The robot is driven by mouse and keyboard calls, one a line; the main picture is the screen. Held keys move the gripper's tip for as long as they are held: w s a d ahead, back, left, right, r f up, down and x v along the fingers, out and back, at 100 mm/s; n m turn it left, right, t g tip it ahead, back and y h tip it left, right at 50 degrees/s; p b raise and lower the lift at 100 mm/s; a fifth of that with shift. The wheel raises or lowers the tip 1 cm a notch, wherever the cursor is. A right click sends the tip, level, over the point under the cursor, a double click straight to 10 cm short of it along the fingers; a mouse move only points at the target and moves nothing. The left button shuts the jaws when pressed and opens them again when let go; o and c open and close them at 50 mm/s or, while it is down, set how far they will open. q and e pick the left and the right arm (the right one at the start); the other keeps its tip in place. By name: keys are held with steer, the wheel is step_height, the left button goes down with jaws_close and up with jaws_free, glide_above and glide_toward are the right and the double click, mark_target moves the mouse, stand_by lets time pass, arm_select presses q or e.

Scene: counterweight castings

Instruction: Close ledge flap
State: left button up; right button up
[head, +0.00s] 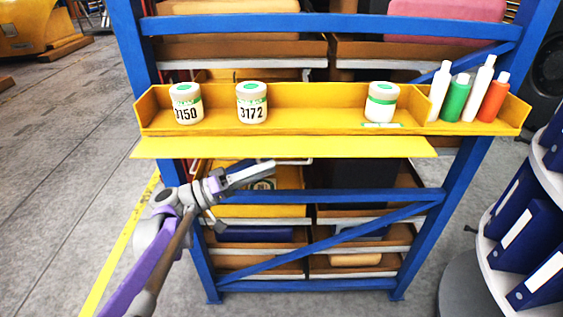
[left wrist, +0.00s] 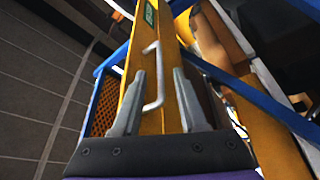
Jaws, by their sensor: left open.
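The yellow ledge (head: 315,97) runs across the blue rack. Its yellow flap (head: 290,147) is a long plate sticking out below the ledge's front edge, so it stands open. A thin pale bar handle (head: 300,161) shows just under the flap. In the left wrist view the handle (left wrist: 159,88) is a bent white bar on a yellow panel, between my fingers in the picture. My left gripper (head: 272,167) is open and empty below the flap, close to the handle; I cannot tell whether it touches. Its fingers also show in the wrist view (left wrist: 158,74). My right gripper is out of view.
Labelled jars (head: 252,103) and (head: 382,102) stand on the ledge, with white, green and orange bottles (head: 457,97) at its right end. Blue rack braces (head: 330,240) and bins lie below. A round shelf of blue binders (head: 520,235) stands right.

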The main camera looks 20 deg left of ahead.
mark_target(283, 163)
arm_select(q)
steer(key=x, duration=0.5)
jaws_close()
stand_by(1.4)
